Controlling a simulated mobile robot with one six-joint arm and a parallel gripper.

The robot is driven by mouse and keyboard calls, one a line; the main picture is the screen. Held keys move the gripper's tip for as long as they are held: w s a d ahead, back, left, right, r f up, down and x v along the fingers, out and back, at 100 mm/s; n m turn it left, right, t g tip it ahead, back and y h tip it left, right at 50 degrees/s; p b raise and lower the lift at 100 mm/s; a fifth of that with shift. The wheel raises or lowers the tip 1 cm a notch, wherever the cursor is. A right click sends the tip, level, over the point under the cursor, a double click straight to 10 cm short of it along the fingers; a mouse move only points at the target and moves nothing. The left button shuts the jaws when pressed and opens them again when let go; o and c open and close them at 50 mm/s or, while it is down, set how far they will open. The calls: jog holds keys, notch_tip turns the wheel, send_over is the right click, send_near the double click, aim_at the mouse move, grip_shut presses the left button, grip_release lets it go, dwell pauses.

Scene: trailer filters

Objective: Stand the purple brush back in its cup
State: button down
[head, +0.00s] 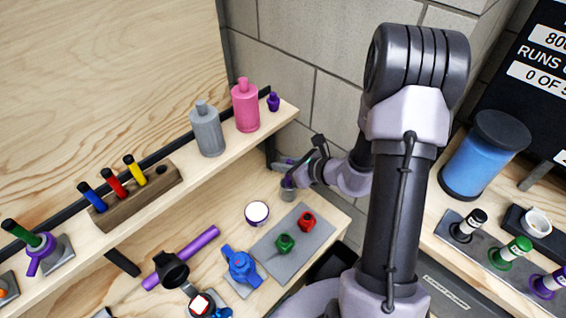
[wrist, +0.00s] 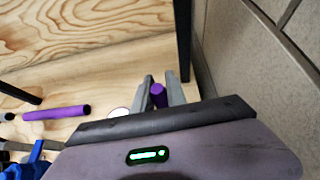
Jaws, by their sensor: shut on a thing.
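My gripper (head: 288,170) is low over the back right of the lower bench, beside the wall. It is shut on the purple brush (wrist: 158,92), whose end shows between the two grey fingers in the wrist view. In the head view a purple part of the brush (head: 289,183) shows just below the fingers. My gripper and arm hide part of both.
A white round lid (head: 257,212), a grey mat (head: 276,257) with green and red pieces, and a blue part (head: 240,265) are nearby. A purple rod (head: 186,256) lies farther left. The upper shelf (head: 190,172) holds grey and pink bottles above. The block wall (head: 300,90) is close behind.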

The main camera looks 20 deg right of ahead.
jog(key=shift+f+b, duration=0.6)
jog(key=c, duration=1.3)
grip_release()
jog(key=shift+o, duration=0.2)
